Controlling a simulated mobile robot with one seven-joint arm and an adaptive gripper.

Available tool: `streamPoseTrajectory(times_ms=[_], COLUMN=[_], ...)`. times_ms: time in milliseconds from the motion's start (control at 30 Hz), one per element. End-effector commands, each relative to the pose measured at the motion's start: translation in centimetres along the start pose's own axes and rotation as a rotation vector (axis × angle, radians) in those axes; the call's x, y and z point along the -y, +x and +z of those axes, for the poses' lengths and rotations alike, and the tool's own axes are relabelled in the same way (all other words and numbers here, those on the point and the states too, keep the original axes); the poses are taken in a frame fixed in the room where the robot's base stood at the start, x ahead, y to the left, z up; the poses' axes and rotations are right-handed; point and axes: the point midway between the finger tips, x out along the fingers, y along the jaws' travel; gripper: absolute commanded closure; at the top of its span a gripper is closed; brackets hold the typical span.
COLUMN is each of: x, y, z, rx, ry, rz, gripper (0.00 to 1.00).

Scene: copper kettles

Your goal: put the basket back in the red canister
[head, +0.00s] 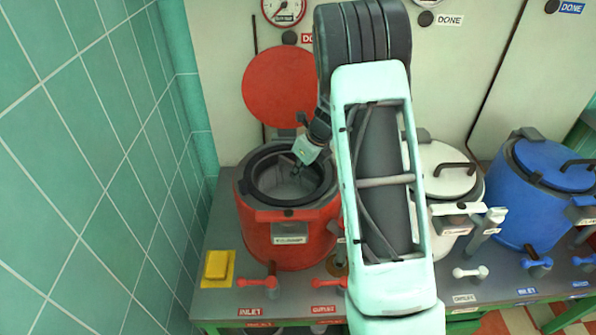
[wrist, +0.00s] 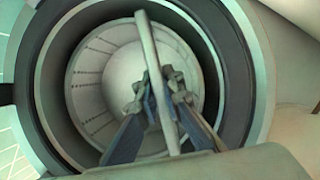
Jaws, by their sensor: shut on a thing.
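The red canister (head: 265,243) stands on the bench with its round red lid (head: 280,88) raised behind its mouth. My gripper (head: 298,170) reaches down into that mouth from above. In the wrist view my gripper (wrist: 160,97) is shut on the thin bar handle of the basket (wrist: 90,75). The pale metal basket, with slots around its wall, lies inside the canister's dark rim (wrist: 235,75), with a gap around it. Whether it rests on the bottom cannot be told. In the head view the basket is mostly shadowed inside the mouth.
A white canister (head: 448,185) and a blue canister (head: 520,215), both lidded, stand to the right. A yellow block (head: 217,268) and red valve handles (head: 271,284) are in front. A green tiled wall (head: 90,150) is close on the left.

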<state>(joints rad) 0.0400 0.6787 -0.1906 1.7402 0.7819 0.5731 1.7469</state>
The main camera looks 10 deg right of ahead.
Motion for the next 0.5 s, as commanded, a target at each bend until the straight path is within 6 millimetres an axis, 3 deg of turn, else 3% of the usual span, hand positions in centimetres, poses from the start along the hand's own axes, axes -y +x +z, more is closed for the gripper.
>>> streamPoseTrajectory(times_ms=[500], x=[0.04], y=[0.99], z=[-0.27], rx=[0.001], ry=[0.001], rz=[-0.001], gripper=[1.0])
